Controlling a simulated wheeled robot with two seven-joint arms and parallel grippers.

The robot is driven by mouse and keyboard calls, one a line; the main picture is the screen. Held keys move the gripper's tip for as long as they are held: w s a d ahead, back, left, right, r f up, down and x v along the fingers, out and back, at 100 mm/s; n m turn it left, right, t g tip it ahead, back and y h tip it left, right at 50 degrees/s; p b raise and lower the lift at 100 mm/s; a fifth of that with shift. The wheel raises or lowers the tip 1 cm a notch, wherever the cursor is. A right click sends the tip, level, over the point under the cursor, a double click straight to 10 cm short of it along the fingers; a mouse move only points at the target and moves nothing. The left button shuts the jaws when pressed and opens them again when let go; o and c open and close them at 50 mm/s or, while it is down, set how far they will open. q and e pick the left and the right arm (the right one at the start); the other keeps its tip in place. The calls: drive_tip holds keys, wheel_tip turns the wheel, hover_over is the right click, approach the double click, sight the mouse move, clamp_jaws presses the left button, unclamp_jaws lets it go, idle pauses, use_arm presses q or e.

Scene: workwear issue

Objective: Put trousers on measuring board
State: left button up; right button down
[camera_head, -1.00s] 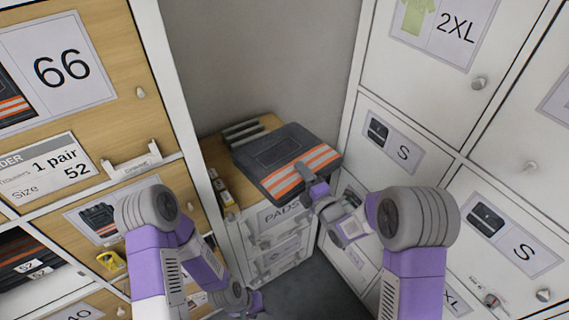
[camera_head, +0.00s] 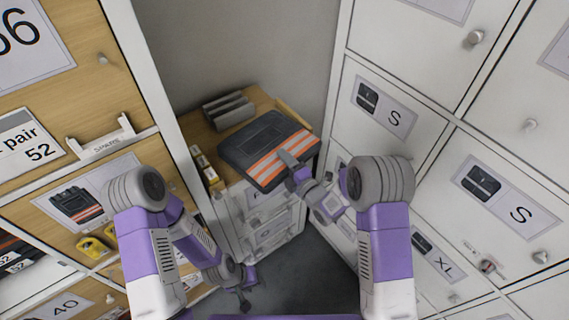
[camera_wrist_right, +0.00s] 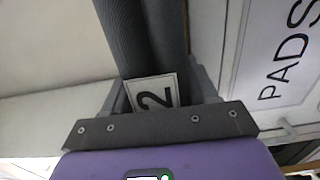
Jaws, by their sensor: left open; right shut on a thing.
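The folded dark trousers (camera_head: 262,140) with orange and silver stripes are at the drawer unit in the corner. My right gripper (camera_head: 289,163) is shut on their near striped edge. In the right wrist view, the dark folds of the trousers (camera_wrist_right: 150,40) sit between the fingers with a white tag ending in "2". The trousers hide much of the unit's wooden top (camera_head: 212,140); I cannot tell whether they touch it, and I cannot pick out a separate measuring board. My left gripper (camera_head: 246,292) is open and empty, low over the floor.
A grey slotted rack (camera_head: 228,108) stands at the back of the wooden top, and small yellow-and-white boxes (camera_head: 203,165) line its left edge. Wooden-fronted shelves (camera_head: 75,110) rise on the left and white lockers (camera_head: 480,130) on the right. Grey floor (camera_head: 290,280) lies between.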

drive_tip(key=shift+r, duration=0.25)
drive_tip(key=shift+f, duration=0.2)
drive_tip(key=shift+c, duration=1.6)
unclamp_jaws()
